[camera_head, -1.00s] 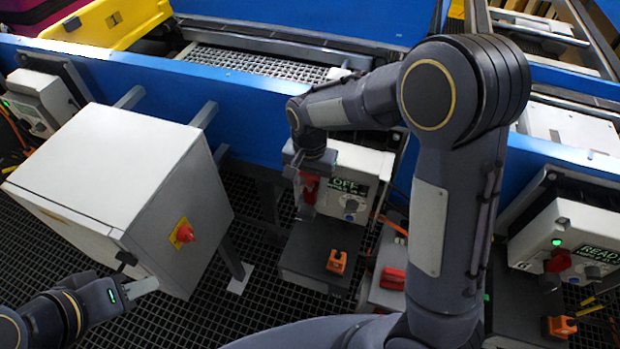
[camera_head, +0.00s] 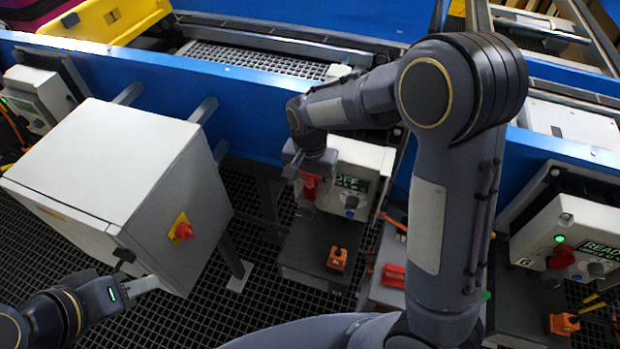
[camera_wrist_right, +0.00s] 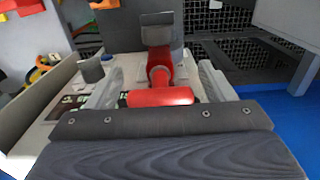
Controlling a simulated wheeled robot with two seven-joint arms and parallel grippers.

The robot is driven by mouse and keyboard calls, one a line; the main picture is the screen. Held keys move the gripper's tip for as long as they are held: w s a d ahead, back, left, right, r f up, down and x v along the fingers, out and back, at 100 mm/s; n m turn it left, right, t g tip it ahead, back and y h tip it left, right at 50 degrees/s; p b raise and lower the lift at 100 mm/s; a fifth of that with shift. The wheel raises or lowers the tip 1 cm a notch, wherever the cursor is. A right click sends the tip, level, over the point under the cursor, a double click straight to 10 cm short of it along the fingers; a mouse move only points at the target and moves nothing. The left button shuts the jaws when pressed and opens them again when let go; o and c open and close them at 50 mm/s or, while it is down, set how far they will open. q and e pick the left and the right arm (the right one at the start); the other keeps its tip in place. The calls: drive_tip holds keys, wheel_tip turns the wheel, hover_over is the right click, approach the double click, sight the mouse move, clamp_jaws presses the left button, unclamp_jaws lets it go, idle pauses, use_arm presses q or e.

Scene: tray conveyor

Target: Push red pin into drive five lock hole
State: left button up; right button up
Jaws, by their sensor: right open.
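The red pin (camera_wrist_right: 158,95) shows in the right wrist view, standing at the face of the white drive box (camera_head: 360,170), with its cross bar between my right fingers. My right gripper (camera_head: 307,178) is at the left part of that box in the head view; its fingers (camera_wrist_right: 160,90) are open on both sides of the pin, apart from it as far as I can tell. The lock hole is hidden behind the pin. The box display reads OFF, partly covered. My left gripper (camera_head: 140,287) is at the lower left, away from the box; its finger gap is unclear.
A grey cabinet with a red knob (camera_head: 182,231) stands left of the drive box. An orange part (camera_head: 337,259) sits on the dark unit below. Another drive box reading READY (camera_head: 580,230) is at the right. A blue conveyor rail (camera_head: 250,110) runs behind.

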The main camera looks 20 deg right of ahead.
wheel_tip(320, 180, up, 8)
drive_tip(key=shift+f, duration=0.1)
idle(0.4)
drive_tip(key=shift+c, duration=0.4)
